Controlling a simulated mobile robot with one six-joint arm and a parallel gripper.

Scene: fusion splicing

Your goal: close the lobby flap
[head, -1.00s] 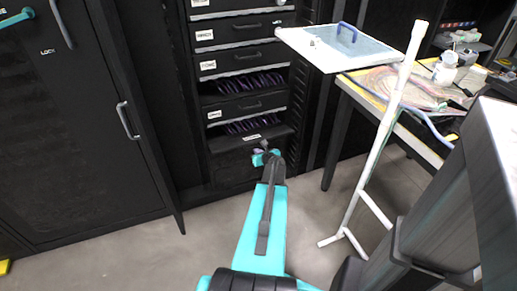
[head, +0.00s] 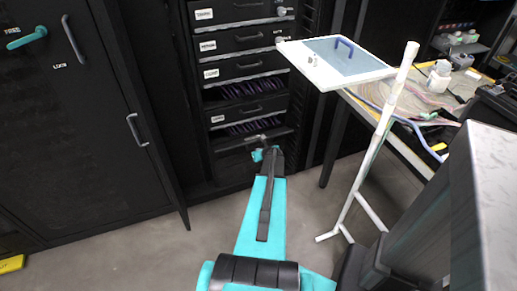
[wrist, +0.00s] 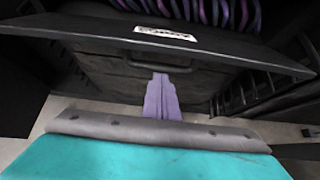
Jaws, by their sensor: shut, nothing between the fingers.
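The open flap (head: 240,143) at the bottom of the drawer column juts forward, below a slot of purple cables. Its label cannot be read surely as the lobby one. In the wrist view the same flap (wrist: 235,48) spans the top, with a white label on it and a handle near its lower middle. My gripper (head: 268,154) is shut and empty, just in front of and below this flap. In the wrist view its purple fingertips (wrist: 162,90) point up toward the flap's middle; I cannot tell whether they touch it.
A black cabinet (head: 85,130) with a slightly open door stands at the left. Bare floor (head: 130,260) lies front left.

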